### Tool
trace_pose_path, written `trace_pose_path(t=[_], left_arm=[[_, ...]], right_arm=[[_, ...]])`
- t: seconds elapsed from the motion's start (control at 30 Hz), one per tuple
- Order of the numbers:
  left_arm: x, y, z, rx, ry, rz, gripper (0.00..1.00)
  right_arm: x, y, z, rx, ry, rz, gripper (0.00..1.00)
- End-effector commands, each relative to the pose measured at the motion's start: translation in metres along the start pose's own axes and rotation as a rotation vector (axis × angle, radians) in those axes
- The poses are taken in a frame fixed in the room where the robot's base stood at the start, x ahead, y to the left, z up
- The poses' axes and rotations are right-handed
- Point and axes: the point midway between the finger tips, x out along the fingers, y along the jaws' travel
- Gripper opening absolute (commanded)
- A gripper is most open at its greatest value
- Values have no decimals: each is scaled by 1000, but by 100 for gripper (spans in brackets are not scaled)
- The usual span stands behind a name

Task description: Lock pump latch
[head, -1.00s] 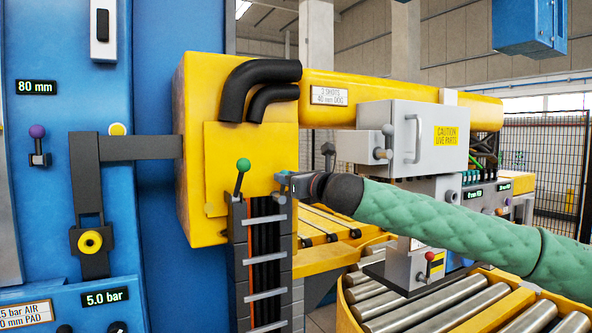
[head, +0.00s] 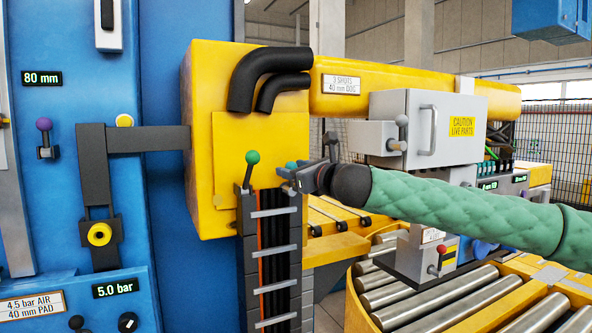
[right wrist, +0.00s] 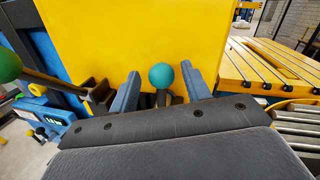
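A lever with a teal ball knob (head: 291,165) stands at the top of the dark cable chain, in front of the yellow housing. I cannot tell for sure that it is the pump latch. My right gripper (head: 290,178) is at this knob. In the right wrist view the teal knob (right wrist: 161,75) sits between the two blue fingertips (right wrist: 160,90), with a visible gap on each side. The gripper is open around it. A second lever with a green ball knob (head: 252,157) stands just left; its knob (right wrist: 8,65) shows at the wrist view's left edge. My left gripper is out of view.
The yellow housing (head: 228,210) rises close behind the levers. A grey box (head: 462,155) with a handle and caution label is above my right forearm. A roller conveyor (head: 435,300) lies below right. A blue panel (head: 55,240) with gauges stands left.

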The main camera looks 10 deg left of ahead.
Motion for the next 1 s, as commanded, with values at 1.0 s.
trace_pose_path(t=[1.0], left_arm=[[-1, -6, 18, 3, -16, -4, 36]], right_arm=[[-75, 0, 0, -1, 0, 0, 50]])
